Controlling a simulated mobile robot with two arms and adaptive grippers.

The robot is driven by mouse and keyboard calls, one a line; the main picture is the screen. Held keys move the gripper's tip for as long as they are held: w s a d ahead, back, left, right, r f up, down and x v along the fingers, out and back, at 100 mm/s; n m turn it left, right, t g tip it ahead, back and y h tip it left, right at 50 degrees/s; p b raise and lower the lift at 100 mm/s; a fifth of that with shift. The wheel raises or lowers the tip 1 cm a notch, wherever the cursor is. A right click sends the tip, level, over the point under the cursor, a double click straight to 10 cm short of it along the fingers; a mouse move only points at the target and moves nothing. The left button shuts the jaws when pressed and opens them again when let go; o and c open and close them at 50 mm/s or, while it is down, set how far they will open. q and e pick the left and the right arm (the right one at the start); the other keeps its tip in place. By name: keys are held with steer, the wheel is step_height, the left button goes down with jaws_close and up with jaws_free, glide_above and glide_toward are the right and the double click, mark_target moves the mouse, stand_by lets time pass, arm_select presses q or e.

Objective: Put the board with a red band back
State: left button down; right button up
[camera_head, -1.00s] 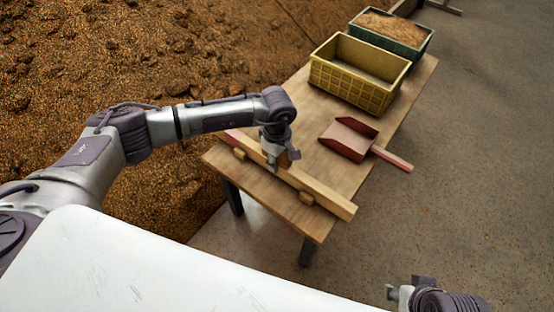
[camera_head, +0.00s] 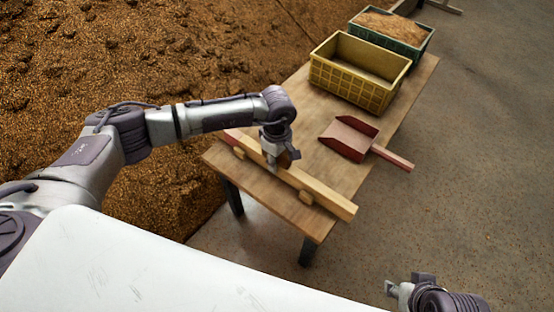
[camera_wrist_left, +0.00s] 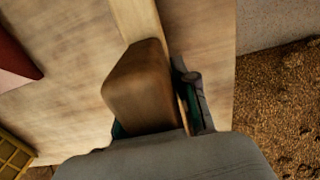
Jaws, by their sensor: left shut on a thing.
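The board with a red band (camera_head: 325,193) is a long pale wooden bar on the table (camera_head: 232,168). Its red end (camera_head: 232,135) is at the far left, partly behind my left arm. It lies across two small wooden blocks, one near the left (camera_head: 239,153) and one near the right (camera_head: 306,197). My left gripper (camera_head: 281,160) is over the board's middle. In the left wrist view its fingers are on either side of a brown wooden grip (camera_wrist_left: 143,85) above the pale board (camera_wrist_left: 137,20). My right gripper (camera_head: 405,284) is at the bottom right, away from the table; its opening is unclear.
A red scoop (camera_head: 349,138) lies right of the board, its handle over the table's edge. A yellow crate (camera_head: 350,86) and a green crate with grain (camera_head: 405,48) stand at the far end. A grain heap (camera_head: 70,90) lies left; the floor at right is clear.

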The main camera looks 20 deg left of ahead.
arm_select(q)
steer(key=c, duration=0.8)
jaws_free()
steer(key=shift+f, duration=0.1)
step_height(320, 180, up, 12)
